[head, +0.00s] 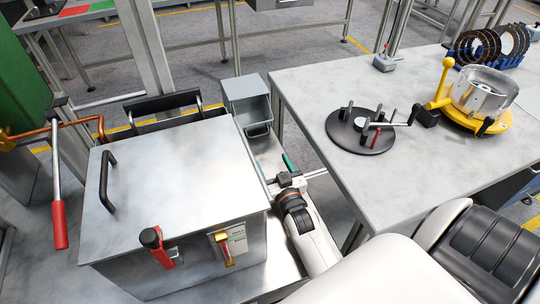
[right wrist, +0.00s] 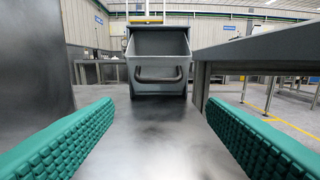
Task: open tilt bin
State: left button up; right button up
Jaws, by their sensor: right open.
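The grey tilt bin (head: 246,96) stands at the far end of a narrow metal surface, between the big metal box and the table. In the right wrist view the bin (right wrist: 158,42) is straight ahead, with a bar handle (right wrist: 158,79) across its lower front. My right gripper (head: 277,167) is open and empty, low over the metal surface and short of the bin. Its two green ridged fingers show at both sides in the right wrist view (right wrist: 158,105), with the handle beyond and between them, untouched. My left gripper is out of view.
The large metal box (head: 180,180) stands close on the left of my right arm. The table (head: 305,88) edges in on the right; it carries a black round fixture (head: 350,140) and a yellow-based clutch housing (head: 485,90). The metal surface (right wrist: 160,140) ahead is clear.

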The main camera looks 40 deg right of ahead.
aim_at(261, 136)
jog(key=shift+d+r+b, duration=0.2)
jog(key=shift+r, duration=0.35)
jog(key=shift+d+r+b, duration=0.15)
jog(key=shift+r+b, duration=0.05)
jog(key=shift+r, duration=0.3)
jog(key=c, duration=0.9)
jog(key=shift+w+r, duration=0.1)
jog(key=shift+r, duration=0.05)
jog(key=shift+c, duration=1.4)
jog(key=shift+w+r, duration=0.1)
jog(key=shift+w, duration=0.15)
grip_shut()
jog(key=x, duration=0.9)
jog(key=shift+w+d, duration=0.1)
jog(key=shift+w, duration=0.15)
jog(key=shift+s+f, duration=0.35)
jog(key=shift+f, duration=0.45)
jog(key=shift+a, duration=0.2)
